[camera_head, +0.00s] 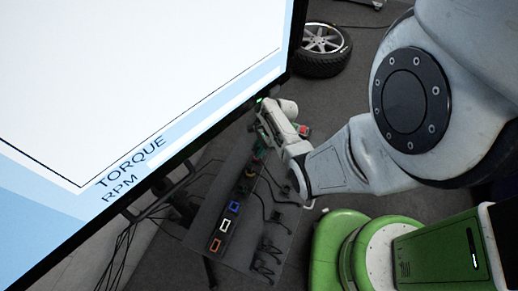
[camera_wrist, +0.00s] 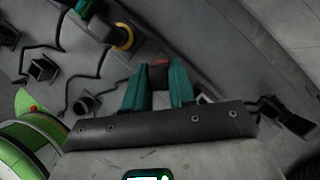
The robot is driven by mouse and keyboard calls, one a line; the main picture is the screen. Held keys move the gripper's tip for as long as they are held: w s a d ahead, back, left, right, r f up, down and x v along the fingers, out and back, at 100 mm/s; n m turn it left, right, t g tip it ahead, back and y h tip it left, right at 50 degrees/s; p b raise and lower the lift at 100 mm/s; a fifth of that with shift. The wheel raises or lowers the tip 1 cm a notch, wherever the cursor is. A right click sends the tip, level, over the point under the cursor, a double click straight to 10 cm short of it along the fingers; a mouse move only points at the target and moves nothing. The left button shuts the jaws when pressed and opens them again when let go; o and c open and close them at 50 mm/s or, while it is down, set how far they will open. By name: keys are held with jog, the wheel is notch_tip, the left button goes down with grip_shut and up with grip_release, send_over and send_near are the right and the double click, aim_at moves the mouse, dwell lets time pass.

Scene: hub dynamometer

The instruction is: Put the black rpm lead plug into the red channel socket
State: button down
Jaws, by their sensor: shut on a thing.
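My gripper's two green fingers (camera_wrist: 158,88) are shut on a small dark thing between them, probably the black plug; the fingers hide most of it. The red socket (camera_wrist: 160,64) shows just beyond the fingertips in the wrist view. I cannot tell whether the plug touches it or is inside it. In the head view my gripper (camera_head: 260,148) is at the upper end of the dark socket panel (camera_head: 208,215), and its hand and arm hide much of that end.
Several black plugs on cables (camera_wrist: 42,68) lie along the panel. A large screen (camera_head: 130,80) stands at left, a wheel (camera_head: 322,45) behind.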

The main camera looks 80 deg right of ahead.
jog(key=c, duration=0.9)
grip_release()
jog(key=shift+f, duration=0.1)
jog(key=shift+o, duration=0.2)
jog(key=p+v, duration=0.1)
jog(key=v, duration=0.9)
jog(key=shift+s+d+r+p, duration=0.15)
jog(key=shift+r+p, duration=0.2)
jog(key=shift+p, duration=0.05)
